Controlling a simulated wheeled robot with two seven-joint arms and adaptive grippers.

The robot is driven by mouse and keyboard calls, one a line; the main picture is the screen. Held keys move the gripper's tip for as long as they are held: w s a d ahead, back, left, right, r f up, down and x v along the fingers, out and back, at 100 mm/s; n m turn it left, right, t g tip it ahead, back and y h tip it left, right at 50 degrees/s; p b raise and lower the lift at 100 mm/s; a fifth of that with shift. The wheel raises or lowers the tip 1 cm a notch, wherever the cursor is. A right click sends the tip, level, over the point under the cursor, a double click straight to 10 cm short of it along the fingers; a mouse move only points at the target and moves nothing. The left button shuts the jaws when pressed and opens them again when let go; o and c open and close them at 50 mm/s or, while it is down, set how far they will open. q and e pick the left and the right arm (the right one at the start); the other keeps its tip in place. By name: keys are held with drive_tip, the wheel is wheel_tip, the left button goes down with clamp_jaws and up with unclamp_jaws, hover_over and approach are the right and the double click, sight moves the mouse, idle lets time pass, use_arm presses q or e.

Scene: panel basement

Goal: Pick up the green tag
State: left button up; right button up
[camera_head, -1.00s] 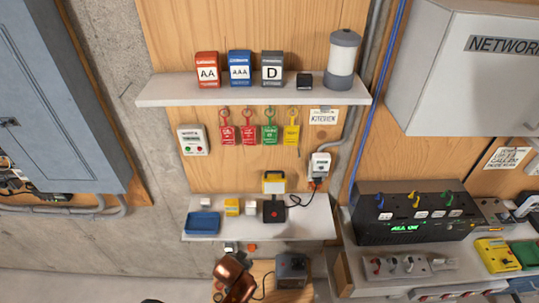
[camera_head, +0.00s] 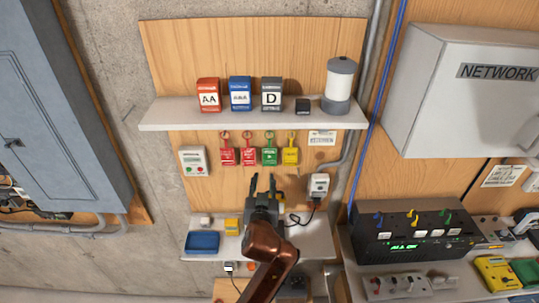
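The green tag (camera_head: 270,156) hangs from a hook under the upper shelf, between a red tag (camera_head: 248,156) on its left and a yellow tag (camera_head: 291,155) on its right. A further red tag (camera_head: 227,156) hangs at the far left of the row. My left gripper (camera_head: 263,184) points up at the board just below the green tag. Its two fingers are apart with nothing seen between them. The gripper and its copper-coloured arm hide part of the lower shelf and the yellow-topped device there. My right gripper is not in view.
The upper shelf (camera_head: 160,116) holds battery boxes and a lantern (camera_head: 339,86) above the tags. The lower shelf (camera_head: 322,247) holds a blue tray (camera_head: 203,242) and a yellow box (camera_head: 232,226). A plugged adapter (camera_head: 318,187) is to the gripper's right.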

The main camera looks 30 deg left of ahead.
use_arm(q)
drive_tip(key=n+t+y, duration=0.1)
drive_tip(key=y, duration=0.1)
approach(269, 143)
drive_tip(key=a, duration=0.1)
drive_tip(key=p+x, duration=0.1)
drive_tip(key=x, duration=0.2)
drive_tip(key=p+x, duration=0.2)
drive_tip(key=x, duration=0.2)
drive_tip(key=shift+w+d, duration=0.25)
drive_tip(key=shift+w, duration=0.15)
drive_tip(key=shift+w+a+f+t+h, duration=0.1)
drive_tip(key=shift+w+a+t+h, duration=0.2)
drive_tip(key=shift+h, duration=0.1)
drive_tip(key=shift+d, duration=0.15)
drive_tip(key=shift+c, duration=1)
clamp_jaws()
